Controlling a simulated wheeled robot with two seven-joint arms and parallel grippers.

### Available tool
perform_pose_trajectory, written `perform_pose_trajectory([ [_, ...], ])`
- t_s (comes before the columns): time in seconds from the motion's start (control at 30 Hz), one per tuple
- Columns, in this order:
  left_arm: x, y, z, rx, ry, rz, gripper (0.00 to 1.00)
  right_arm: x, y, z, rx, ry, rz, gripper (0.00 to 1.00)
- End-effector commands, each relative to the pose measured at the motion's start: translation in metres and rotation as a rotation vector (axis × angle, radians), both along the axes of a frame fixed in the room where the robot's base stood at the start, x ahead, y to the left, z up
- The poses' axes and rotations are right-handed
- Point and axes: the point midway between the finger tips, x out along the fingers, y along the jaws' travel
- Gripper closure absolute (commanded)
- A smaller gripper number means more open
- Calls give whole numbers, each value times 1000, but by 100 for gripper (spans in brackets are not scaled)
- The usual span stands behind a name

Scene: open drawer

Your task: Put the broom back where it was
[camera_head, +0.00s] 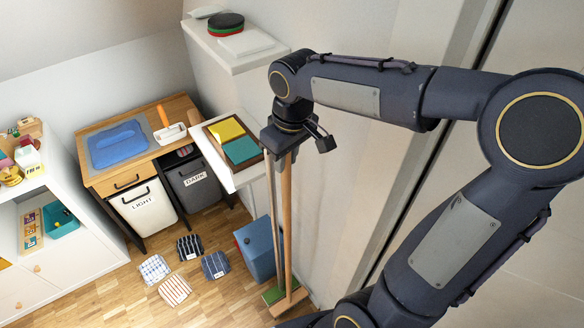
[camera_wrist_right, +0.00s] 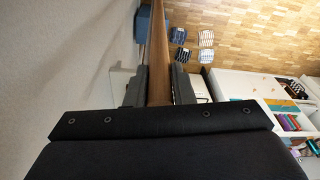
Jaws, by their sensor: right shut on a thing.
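The broom (camera_head: 287,215) stands nearly upright by the wall at the middle of the head view. It has a long wooden handle, and its green and wooden head (camera_head: 286,300) is at floor level. I cannot tell whether the head touches the floor. My right gripper (camera_head: 287,146) is shut around the upper handle. In the right wrist view the wooden handle (camera_wrist_right: 158,45) runs between the two fingers of my right gripper (camera_wrist_right: 158,88). My left gripper is not in view.
A blue bin (camera_head: 257,250) stands just left of the broom. A white shelf (camera_head: 228,165) with a tray is above it. Several folded cloths (camera_head: 187,247) lie on the wooden floor. The desk (camera_head: 140,150) with two laundry bins and a white cabinet (camera_head: 75,245) are at left.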

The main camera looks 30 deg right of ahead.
Motion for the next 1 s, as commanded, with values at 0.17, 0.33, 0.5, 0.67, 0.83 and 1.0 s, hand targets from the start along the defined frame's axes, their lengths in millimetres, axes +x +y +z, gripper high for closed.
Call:
perform_pose_trajectory([
  [0.17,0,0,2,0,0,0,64,1,-8,-9,1,-2,-1,100],
  [0.33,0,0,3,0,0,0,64,0,-14,-28,1,2,0,100],
  [0.5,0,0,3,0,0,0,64,0,-14,-45,1,0,0,100],
  [0.67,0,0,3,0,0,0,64,0,-14,-47,1,-2,0,100],
  [0.83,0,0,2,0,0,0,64,0,-14,-48,1,-3,0,100],
  [1.0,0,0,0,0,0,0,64,0,-14,-51,1,-1,-1,71],
])
